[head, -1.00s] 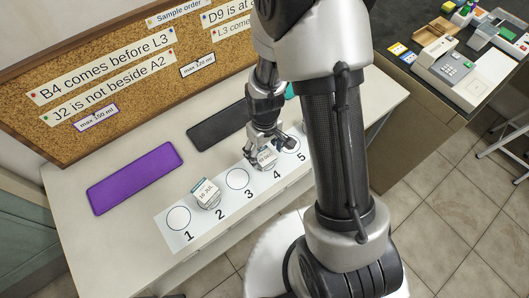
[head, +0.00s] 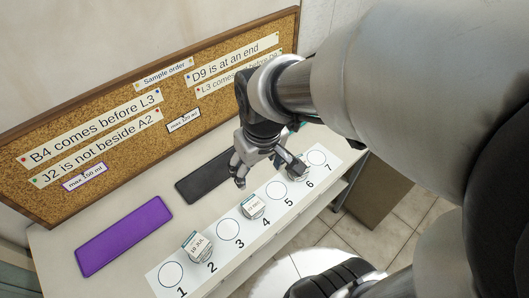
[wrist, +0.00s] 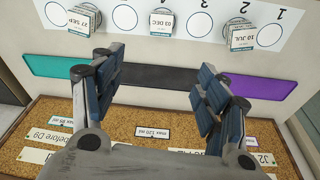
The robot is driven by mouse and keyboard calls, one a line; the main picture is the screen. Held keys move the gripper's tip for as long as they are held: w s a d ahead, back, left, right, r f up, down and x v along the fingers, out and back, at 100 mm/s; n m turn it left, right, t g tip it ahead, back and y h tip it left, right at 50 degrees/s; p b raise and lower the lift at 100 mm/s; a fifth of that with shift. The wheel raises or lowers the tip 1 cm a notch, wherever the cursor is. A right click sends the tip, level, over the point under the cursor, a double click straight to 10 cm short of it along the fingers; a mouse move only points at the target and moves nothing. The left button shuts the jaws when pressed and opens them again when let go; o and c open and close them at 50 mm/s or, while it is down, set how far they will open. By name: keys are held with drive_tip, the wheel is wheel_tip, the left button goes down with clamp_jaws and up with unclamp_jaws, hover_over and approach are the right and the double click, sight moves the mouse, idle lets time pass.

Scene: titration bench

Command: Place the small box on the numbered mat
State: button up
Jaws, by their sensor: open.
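The white numbered mat (head: 247,250) lies along the bench front, with circles numbered 1 to 7. Small, pale, labelled boxes stand on it: "10 JUL" (head: 197,246) at 2, "03 DEC" (head: 253,206) at 4, and one at 6 (head: 298,172), partly behind my gripper. The wrist view shows them upside down: "10 JUL" (wrist: 241,36), "03 DEC" (wrist: 161,22) and "27 SEP" (wrist: 83,16). I cannot tell which one the task means. Circles 1, 3, 5 and 7 are bare. My gripper (head: 265,170) is open and empty, raised behind the mat, apart from the boxes.
Behind the mat lie a purple pad (head: 125,236), a black pad (head: 204,178) and a teal pad (wrist: 60,66), partly hidden by my gripper. A cork board (head: 120,125) with order notes and volume tags stands along the bench's back edge.

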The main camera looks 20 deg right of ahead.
drive_tip(key=s+r+m+t, duration=0.1)
drive_tip(key=s+r+t, duration=0.1)
drive_tip(key=s+r, duration=0.6)
drive_tip(key=shift+s+m, duration=0.4)
drive_tip(key=shift+s, duration=0.65)
drive_tip(key=shift+r, duration=0.1)
